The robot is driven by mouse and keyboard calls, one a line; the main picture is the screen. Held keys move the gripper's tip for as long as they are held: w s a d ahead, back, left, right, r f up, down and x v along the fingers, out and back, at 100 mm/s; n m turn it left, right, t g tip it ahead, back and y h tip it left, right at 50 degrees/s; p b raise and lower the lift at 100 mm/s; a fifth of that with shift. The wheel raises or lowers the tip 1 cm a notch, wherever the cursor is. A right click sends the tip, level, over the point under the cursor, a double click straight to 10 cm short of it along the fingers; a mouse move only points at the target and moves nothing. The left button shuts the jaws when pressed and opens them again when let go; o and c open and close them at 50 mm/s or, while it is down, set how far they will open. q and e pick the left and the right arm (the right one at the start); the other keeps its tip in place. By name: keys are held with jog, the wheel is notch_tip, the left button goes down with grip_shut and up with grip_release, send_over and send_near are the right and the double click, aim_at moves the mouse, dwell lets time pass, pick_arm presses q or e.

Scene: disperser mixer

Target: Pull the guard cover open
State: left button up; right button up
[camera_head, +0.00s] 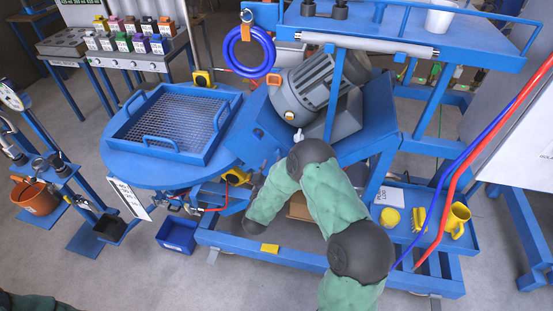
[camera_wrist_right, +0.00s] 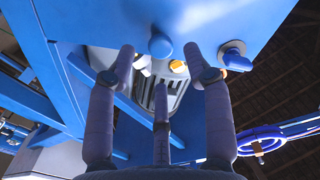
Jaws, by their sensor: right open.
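A blue panel (camera_wrist_right: 215,25) with a round blue knob (camera_wrist_right: 160,46) fills the upper part of the right wrist view; it looks like the guard cover. My right gripper (camera_wrist_right: 160,62) has its fingers spread and empty, with the knob showing between the two side fingertips. I cannot tell whether any finger touches it. In the head view my green right arm reaches to the blue machine (camera_head: 255,135) below the grey motor (camera_head: 312,88); the gripper is mostly hidden by the arm. My left gripper is not in view.
A round blue table (camera_head: 117,160) with a mesh tray (camera_head: 150,142) stands left of the machine. Red and blue hoses (camera_head: 470,165) hang at the far right. A blue bin (camera_head: 177,236) sits on the floor.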

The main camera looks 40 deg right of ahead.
jog(key=shift+b+x, duration=0.4)
jog(key=shift+x, duration=2.1)
grip_shut()
